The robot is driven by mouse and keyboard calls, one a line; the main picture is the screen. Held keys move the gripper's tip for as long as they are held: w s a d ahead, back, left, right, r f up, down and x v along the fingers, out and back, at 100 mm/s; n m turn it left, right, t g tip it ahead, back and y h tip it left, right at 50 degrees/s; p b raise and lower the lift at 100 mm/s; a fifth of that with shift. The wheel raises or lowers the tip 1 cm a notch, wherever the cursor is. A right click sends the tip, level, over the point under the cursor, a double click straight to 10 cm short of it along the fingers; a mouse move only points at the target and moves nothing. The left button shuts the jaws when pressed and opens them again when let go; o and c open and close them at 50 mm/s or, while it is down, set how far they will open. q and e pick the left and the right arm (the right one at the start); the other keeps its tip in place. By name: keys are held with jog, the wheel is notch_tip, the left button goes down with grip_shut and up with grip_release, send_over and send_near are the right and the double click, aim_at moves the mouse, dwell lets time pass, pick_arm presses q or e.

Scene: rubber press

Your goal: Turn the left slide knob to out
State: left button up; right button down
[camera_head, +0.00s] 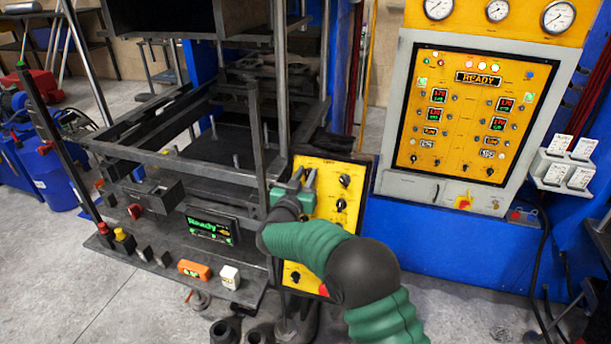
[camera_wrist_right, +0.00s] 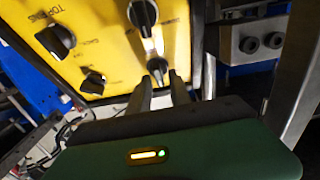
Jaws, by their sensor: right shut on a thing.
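A yellow control panel (camera_head: 325,222) with black knobs stands beside the press frame. My right gripper (camera_head: 302,178) reaches its upper left part, and its fingers are shut on a black knob (camera_wrist_right: 157,68). That knob shows between the fingertips in the wrist view and is hidden in the head view. I cannot read its label, so I cannot confirm it is the left slide knob. Another knob (camera_wrist_right: 143,13) with a bright pointer sits just above it in the wrist view. Two more knobs (camera_wrist_right: 57,41) (camera_wrist_right: 93,81) sit to the left there. My left gripper is out of view.
The press frame (camera_head: 190,160) and its front ledge, with a green-lit display (camera_head: 211,229), are left of the panel. A larger cabinet reading "READY" (camera_head: 474,112) stands at the right. A metal post (camera_wrist_right: 305,75) rises close to my gripper's right side in the wrist view.

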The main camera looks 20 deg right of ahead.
jog(key=shift+a+n, duration=0.15)
jog(key=shift+n, duration=0.35)
jog(key=n+y+p, duration=0.2)
jog(key=n, duration=0.1)
jog(key=shift+n+t, duration=0.4)
jog(key=n+y+p, duration=0.1)
jog(key=n, duration=0.2)
jog(key=shift+n, duration=0.4)
jog(key=shift+f+n+y+p, duration=0.1)
jog(key=shift+n+y+p, duration=0.5)
jog(key=shift+n, duration=0.5)
jog(key=shift+f, duration=0.1)
jog(key=c, duration=1.5)
grip_release()
jog(key=shift+w, duration=0.2)
